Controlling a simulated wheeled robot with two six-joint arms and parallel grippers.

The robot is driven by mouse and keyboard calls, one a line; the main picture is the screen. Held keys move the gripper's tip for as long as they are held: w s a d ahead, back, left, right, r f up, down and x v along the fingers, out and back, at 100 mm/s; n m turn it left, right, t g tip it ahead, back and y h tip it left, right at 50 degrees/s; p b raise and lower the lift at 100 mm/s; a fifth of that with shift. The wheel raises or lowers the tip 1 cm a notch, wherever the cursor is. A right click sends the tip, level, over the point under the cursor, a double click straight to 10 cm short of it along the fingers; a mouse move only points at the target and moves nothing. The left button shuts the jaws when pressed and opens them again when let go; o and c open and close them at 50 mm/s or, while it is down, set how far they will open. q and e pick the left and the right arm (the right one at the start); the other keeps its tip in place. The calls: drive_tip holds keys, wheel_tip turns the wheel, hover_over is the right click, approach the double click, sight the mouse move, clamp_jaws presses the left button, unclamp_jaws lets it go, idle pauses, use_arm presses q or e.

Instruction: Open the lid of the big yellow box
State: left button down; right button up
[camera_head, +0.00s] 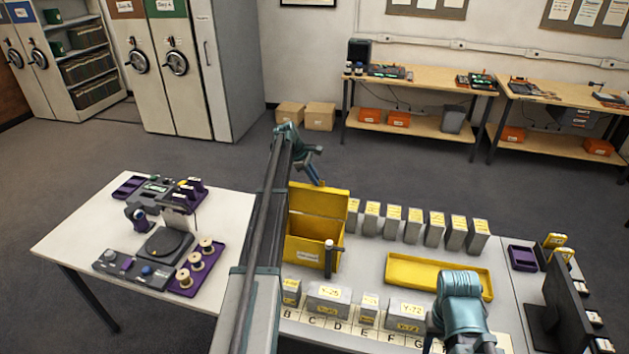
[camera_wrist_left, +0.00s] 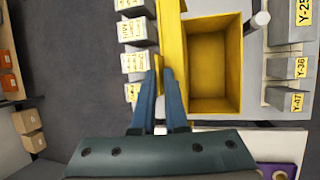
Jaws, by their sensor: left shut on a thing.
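The big yellow box (camera_head: 314,252) stands on the table with its lid (camera_head: 318,202) raised to about upright at the back, and its inside looks empty. My left arm passes along the left side of the box. My left gripper (camera_head: 316,179) is at the top edge of the lid. In the left wrist view, the left gripper (camera_wrist_left: 161,75) is shut on the lid (camera_wrist_left: 172,36), beside the open yellow box (camera_wrist_left: 233,85). My right arm shows at the lower right in the head view, but its fingers are not visible.
Several grey labelled boxes (camera_head: 414,226) stand in a row behind a shallow yellow tray (camera_head: 438,292). More grey boxes (camera_head: 328,301) stand in front, by a dark post with a pale top (camera_head: 328,258). A monitor (camera_head: 567,308) is at right. Spools and devices lie on the left table (camera_head: 80,230).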

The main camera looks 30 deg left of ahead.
use_arm(q)
drive_tip(key=shift+w, duration=0.1)
idle(0.3)
drive_tip(key=c, duration=1)
unclamp_jaws()
drive_tip(key=shift+c, duration=0.2)
drive_tip(key=p+v, duration=1.2)
drive_tip(key=v, duration=0.2)
drive_tip(key=shift+p, duration=0.3)
drive_tip(key=shift+f, duration=0.1)
drive_tip(key=shift+d, duration=0.1)
